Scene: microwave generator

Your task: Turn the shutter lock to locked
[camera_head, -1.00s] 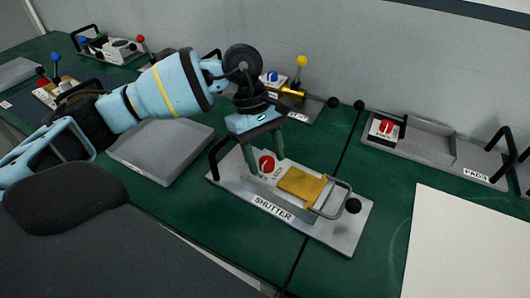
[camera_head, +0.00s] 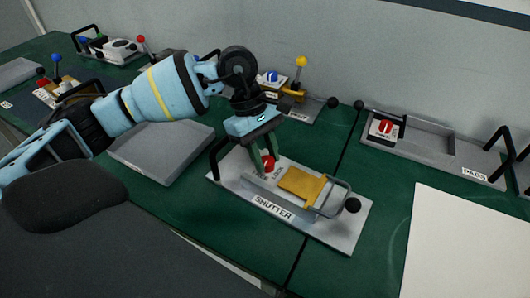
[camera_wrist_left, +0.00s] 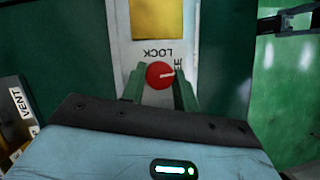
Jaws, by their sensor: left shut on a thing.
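The shutter lock is a round red knob (camera_head: 268,164) on the grey shutter plate (camera_head: 335,236), beside the printed word LOCK. In the left wrist view the red knob (camera_wrist_left: 159,75) sits between the fingers, and its pale mark points to the right. My left gripper (camera_head: 264,168) has come down from above and is shut on the knob; its two green fingers (camera_wrist_left: 159,88) stand on either side of it. A yellow shutter piece (camera_head: 302,182) lies next to the knob on the plate. My right gripper is in neither view.
A grey box (camera_head: 160,150) lies left. The PADS tray (camera_head: 430,145) is at right. A white sheet (camera_head: 470,245) covers the front right.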

